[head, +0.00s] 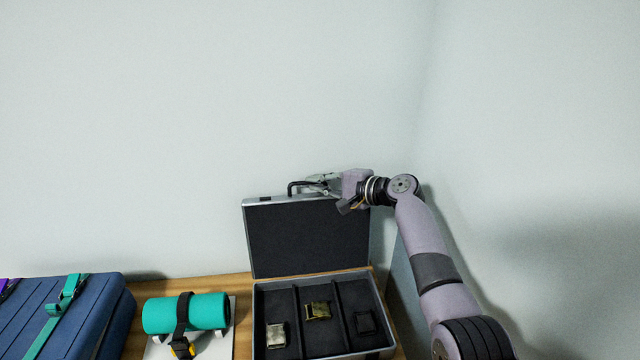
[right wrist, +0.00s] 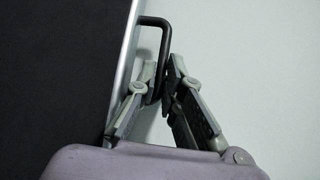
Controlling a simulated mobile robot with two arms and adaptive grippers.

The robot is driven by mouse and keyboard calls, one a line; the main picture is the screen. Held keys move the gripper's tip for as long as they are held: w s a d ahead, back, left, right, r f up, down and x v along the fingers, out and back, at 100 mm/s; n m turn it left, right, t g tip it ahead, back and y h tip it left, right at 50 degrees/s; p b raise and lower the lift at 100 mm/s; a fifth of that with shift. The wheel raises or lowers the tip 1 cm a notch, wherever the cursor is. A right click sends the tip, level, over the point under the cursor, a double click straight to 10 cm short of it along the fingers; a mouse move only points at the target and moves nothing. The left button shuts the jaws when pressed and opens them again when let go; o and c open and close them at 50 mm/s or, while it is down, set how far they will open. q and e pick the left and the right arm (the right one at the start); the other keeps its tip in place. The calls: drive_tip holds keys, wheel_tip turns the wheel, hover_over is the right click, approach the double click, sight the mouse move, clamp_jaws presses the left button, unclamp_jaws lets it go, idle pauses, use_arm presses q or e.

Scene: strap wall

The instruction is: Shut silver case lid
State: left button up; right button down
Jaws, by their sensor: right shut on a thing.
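The silver case stands open on the wooden table, its lid (head: 307,240) upright against the wall side with a dark lining. Its base (head: 262,328) has dark compartments holding several buckles. A black handle (head: 291,186) sits on the lid's top edge; it also shows in the right wrist view (right wrist: 154,21), beside the lid (right wrist: 60,60). My right gripper (head: 312,183) is shut on the handle, one finger on each side of its bar in the right wrist view (right wrist: 164,75). My left gripper is in neither view.
A teal roll (head: 211,311) with a black strap lies on a white board (head: 228,345) left of the case. A blue suitcase (head: 95,315) with a teal strap is at the far left. A pale wall stands close behind, another at the right.

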drive_tip(key=shift+s, duration=0.1)
idle(0.6)
drive_tip(key=shift+s+d, duration=0.15)
drive_tip(key=shift+s, duration=0.3)
drive_tip(key=s+d+f+n+t+y+b, duration=0.2)
drive_tip(key=s+d+n+t+y+b, duration=0.1)
drive_tip(key=s+b, duration=0.8)
drive_tip(key=s+n+y, duration=0.1)
drive_tip(key=s, duration=0.3)
drive_tip(key=shift+n, duration=0.4)
drive_tip(key=shift+s, duration=0.1)
